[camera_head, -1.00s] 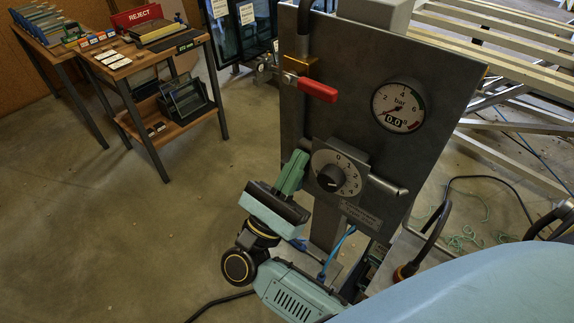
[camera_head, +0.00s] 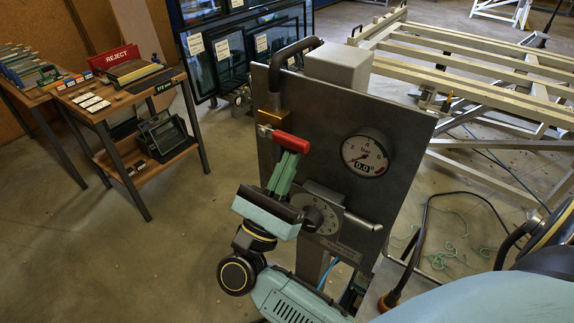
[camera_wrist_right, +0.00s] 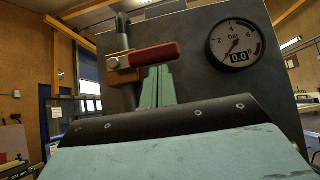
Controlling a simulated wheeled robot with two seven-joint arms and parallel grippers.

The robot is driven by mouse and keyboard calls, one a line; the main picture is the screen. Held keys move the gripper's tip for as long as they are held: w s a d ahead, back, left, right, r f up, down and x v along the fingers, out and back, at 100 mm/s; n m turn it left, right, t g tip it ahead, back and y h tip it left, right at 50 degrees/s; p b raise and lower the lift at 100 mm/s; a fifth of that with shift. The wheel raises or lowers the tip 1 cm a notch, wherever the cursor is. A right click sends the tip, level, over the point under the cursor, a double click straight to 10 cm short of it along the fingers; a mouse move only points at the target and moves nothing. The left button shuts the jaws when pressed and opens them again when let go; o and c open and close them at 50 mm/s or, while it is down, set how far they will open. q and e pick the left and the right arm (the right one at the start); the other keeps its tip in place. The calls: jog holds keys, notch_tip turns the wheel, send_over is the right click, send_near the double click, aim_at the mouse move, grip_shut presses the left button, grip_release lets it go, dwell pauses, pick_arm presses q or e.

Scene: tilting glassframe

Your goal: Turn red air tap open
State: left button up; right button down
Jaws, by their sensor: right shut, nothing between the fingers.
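The red air tap handle (camera_head: 290,142) sits on the upper left of the grey panel (camera_head: 402,118), below a brass fitting (camera_head: 269,117). The handle lies crosswise, pointing right. In the right wrist view the red handle (camera_wrist_right: 154,54) is just above my fingertips. My right gripper (camera_head: 286,161) is shut and empty, its green fingers pointing up, with the tips at or just under the handle. I cannot tell whether they touch it. The gauge (camera_head: 365,154) reads 0.0 bar; it also shows in the right wrist view (camera_wrist_right: 235,43). My left gripper is not in view.
A numbered dial (camera_head: 319,214) is on the panel, partly behind my right gripper. A bar handle (camera_head: 362,221) sticks out beside it. A wooden bench with a REJECT sign (camera_head: 113,58) stands at left. Pale frame racks (camera_head: 470,62) stand behind at right.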

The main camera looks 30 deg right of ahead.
aim_at(293, 141)
jog(key=r+n+t+y+p, duration=0.1)
jog(key=n+t+y+p, duration=0.2)
jog(key=n, duration=0.2)
jog(key=s+r+n+t+y+p, duration=0.1)
jog(key=r+n+t+y+p, duration=0.1)
jog(key=n+t+y+p, duration=0.1)
jog(key=r+n+t+y+p, duration=0.1)
jog(key=n+t+y+p, duration=0.2)
jog(key=n, duration=0.3)
jog(key=shift+s+d+r+n, duration=0.2)
jog(key=shift+d+r+n, duration=0.05)
jog(key=shift+d+n, duration=0.05)
jog(key=shift+r+n+t+y+p, duration=0.3)
jog(key=shift+n+y+p, duration=0.3)
jog(key=shift+n+y, duration=0.15)
jog(key=shift+w+a+r+p, duration=0.1)
jog(key=shift+w+r+p, duration=0.05)
jog(key=shift+r+p, duration=0.2)
jog(key=shift+w+a+r, duration=0.25)
jog(key=shift+w+r, duration=0.4)
jog(key=shift+r, duration=0.35)
jog(key=shift+w+a+r, duration=0.25)
jog(key=shift+w+r, duration=0.4)
jog(key=shift+r, duration=0.3)
jog(key=shift+w, duration=0.1)
